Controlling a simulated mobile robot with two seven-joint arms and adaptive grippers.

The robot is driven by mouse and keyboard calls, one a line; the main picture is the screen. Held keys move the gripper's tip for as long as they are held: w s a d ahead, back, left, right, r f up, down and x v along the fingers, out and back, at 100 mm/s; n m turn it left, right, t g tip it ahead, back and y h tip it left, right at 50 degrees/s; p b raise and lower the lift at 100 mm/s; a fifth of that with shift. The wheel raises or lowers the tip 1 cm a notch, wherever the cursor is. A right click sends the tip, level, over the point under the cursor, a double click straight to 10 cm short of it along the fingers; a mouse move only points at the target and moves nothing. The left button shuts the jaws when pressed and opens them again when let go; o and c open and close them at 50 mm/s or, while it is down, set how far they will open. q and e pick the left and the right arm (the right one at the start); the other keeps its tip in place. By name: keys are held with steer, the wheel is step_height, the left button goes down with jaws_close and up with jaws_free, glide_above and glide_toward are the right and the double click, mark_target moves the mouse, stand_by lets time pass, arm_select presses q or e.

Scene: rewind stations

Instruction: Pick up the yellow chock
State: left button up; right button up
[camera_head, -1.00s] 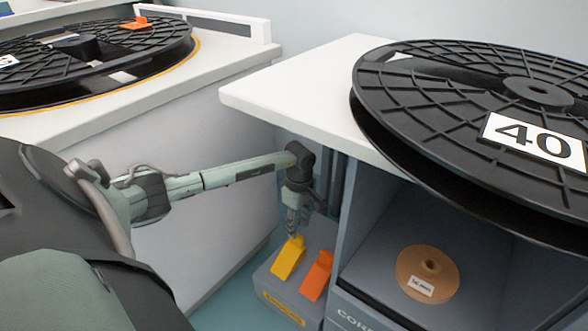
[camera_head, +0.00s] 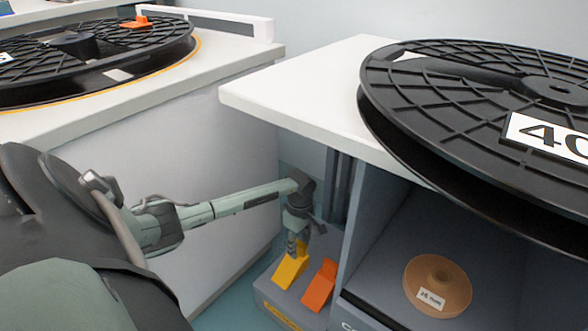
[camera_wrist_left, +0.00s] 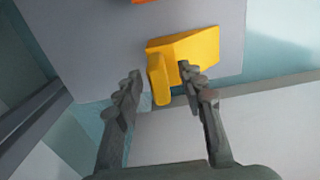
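The yellow chock (camera_head: 290,273) is a wedge on a grey box top, left of an orange chock (camera_head: 319,286). My left gripper (camera_head: 296,249) points down at the yellow chock's raised end and covers part of it. In the left wrist view, the open fingers (camera_wrist_left: 160,82) stand apart, with the yellow chock's (camera_wrist_left: 195,47) upright end between them. The right finger overlaps the wedge's edge in the picture; I cannot tell if it touches. My right gripper is not in view.
A white tabletop (camera_head: 300,87) with a large black reel (camera_head: 480,110) overhangs close to my left arm. A grey shelf with a tan disc (camera_head: 437,285) stands right of the chocks. Another reel (camera_head: 90,55) lies on the left table, an orange chock (camera_head: 136,22) on it.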

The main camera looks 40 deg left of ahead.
arm_select(q)
steer(key=shift+c, duration=0.4)
steer(key=shift+r, duration=0.1)
jaws_close()
steer(key=shift+r, duration=0.1)
